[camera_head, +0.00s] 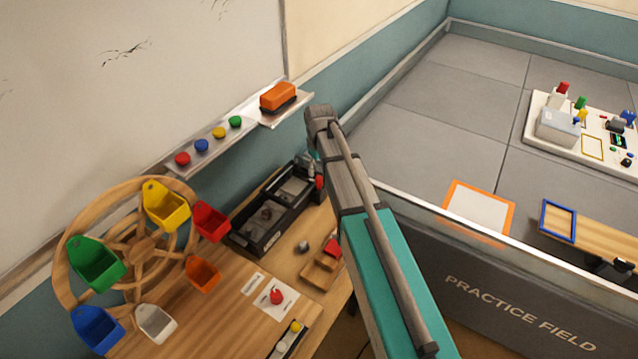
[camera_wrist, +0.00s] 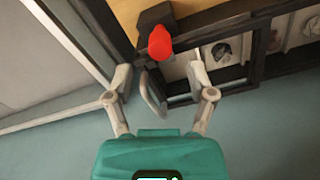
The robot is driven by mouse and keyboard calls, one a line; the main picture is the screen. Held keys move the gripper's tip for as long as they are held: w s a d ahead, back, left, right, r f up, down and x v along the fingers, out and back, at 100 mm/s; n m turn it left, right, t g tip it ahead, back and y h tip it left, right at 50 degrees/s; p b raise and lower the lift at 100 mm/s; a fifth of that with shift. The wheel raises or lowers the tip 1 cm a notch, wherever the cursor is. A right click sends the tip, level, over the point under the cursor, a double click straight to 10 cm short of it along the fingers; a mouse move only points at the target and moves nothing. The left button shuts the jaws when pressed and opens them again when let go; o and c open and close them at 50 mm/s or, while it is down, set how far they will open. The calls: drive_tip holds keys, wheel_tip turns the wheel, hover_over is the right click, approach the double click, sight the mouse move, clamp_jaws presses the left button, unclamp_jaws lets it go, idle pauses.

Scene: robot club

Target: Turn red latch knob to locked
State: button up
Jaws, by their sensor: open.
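In the wrist view a red knob (camera_wrist: 160,42) sits on a dark grey block at the end of a black-framed case (camera_wrist: 262,45). My gripper (camera_wrist: 158,76) is open, with its two fingers spread apart and nothing held. The knob shows just beyond the fingertips, roughly midway between them; I see no contact. A small red part (camera_head: 319,182) beside the black case (camera_head: 262,240) in the head view appears to be this knob, partly hidden by my arm. My gripper itself is not clear in the head view. The knob's lock marking is not readable.
A curved grey piece (camera_wrist: 152,95) lies between my fingers' outlines. The wooden table holds a wheel of coloured bins (camera_head: 140,250), a card with another red piece (camera_head: 277,296) and a wooden holder (camera_head: 320,268). A wall ledge (camera_head: 215,150) is behind; the practice field wall (camera_head: 500,295) is right.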

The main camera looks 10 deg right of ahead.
sight(319, 177)
drive_tip(key=shift+f+b, duration=2)
drive_tip(key=shift+f, duration=0.25)
clamp_jaws()
